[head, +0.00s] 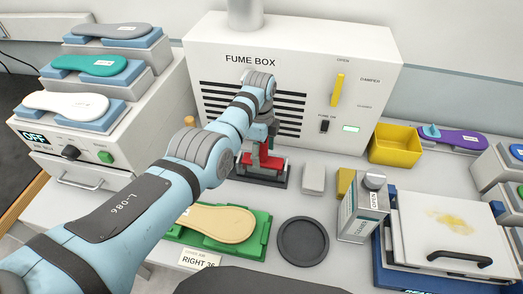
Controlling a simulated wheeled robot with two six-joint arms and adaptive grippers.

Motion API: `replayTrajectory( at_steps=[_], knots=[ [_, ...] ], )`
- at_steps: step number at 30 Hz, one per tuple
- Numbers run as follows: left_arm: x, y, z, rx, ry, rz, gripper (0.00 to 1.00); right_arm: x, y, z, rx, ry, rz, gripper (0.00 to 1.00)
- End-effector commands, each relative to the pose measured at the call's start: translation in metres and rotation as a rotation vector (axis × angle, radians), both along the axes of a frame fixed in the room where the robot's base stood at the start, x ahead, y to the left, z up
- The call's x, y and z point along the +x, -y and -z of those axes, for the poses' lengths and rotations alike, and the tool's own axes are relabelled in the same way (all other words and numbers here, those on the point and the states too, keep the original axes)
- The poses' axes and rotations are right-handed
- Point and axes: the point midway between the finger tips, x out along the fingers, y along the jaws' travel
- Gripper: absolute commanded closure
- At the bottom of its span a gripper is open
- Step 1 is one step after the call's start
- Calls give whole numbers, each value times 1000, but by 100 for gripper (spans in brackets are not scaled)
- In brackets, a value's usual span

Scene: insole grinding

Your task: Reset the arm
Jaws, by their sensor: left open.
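My left arm reaches in from the lower left toward the fume box (225,75). My left gripper (262,150) is at the end of it, in front of the vents and above a red and black fixture (272,172). The wrist hides part of the gripper. I see nothing held in its fingers, and it is open. My right gripper is out of view. A beige insole (222,222) lies on a green holder (258,246) marked RIGHT 36.
A stepped rack (150,130) with grey, green and white insoles is at the left. A dark round dish (303,242), a cleaner can (362,212), a yellow bin (395,145) and a white lidded press (450,225) crowd the right. The grey counter is clear only in small gaps.

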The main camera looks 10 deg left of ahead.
Motion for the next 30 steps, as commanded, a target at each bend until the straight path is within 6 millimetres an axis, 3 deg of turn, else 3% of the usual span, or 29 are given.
replayTrajectory(
  at_steps=[5, 14, 30],
  knots=[
    [0, 0, -1, 0, 0, 0, 43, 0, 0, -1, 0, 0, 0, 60],
    [0, 0, -28, 0, 1, 0, 43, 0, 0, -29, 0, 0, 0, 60],
    [0, 0, -69, 0, 1, 0, 43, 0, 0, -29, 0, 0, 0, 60]
  ],
)
